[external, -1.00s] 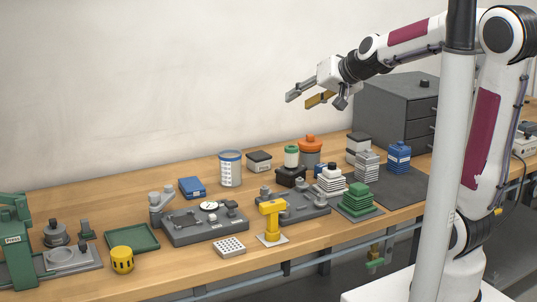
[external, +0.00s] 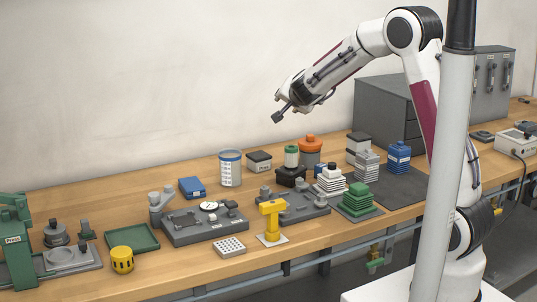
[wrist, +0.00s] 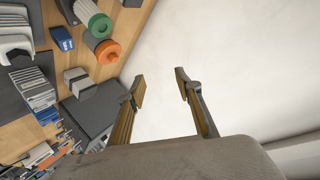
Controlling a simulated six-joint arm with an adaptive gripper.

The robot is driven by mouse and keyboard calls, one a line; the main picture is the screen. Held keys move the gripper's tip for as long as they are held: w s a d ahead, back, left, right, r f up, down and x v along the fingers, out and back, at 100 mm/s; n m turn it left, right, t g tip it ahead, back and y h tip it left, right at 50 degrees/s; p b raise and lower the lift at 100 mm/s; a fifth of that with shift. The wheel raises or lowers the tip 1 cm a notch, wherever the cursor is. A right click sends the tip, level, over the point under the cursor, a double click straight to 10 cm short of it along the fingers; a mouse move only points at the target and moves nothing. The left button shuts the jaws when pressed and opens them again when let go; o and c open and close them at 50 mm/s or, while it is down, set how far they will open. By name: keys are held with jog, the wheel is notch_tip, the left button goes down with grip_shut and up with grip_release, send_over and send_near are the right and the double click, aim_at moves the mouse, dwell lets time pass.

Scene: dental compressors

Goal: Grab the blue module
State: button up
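One is a blue finned block (external: 398,156) on the dark mat at the right, near the grey cabinet. The other is a low blue box (external: 192,187) farther left, behind the grey fixture. I cannot tell which one is the blue module. My gripper (wrist: 160,84) is open and empty in the wrist view, with the pale wall behind its fingers.
A jar with an orange lid (external: 310,146), a white finned stack (external: 331,181) and a green finned stack (external: 358,199) stand near the finned block. A grey drawer cabinet (external: 385,110) is behind. A yellow post (external: 271,220) stands at the front edge. The air above the bench is clear.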

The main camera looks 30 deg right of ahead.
jog(key=d+f+m+g+h, duration=0.3)
jog(key=d+f+h, duration=0.1)
jog(key=f, duration=0.5)
jog(key=m+g+h, duration=0.2)
jog(key=g+h, duration=0.1)
send_near(320, 166)
jog(key=shift+w+d+r, duration=0.25)
jog(key=shift+w+d, duration=0.4)
jog(key=shift+d, duration=0.25)
jog(key=shift+s+a+f+g, duration=0.1)
jog(key=shift+f+g, duration=0.2)
jog(key=shift+x, duration=1.3)
jog(key=shift+f+x, duration=0.15)
jog(key=shift+x, duration=1.2)
jog(key=shift+f+x, duration=0.15)
jog(key=shift+x, duration=1.15)
jog(key=shift+s+a, duration=0.1)
jog(key=shift+s, duration=0.05)
grip_shut()
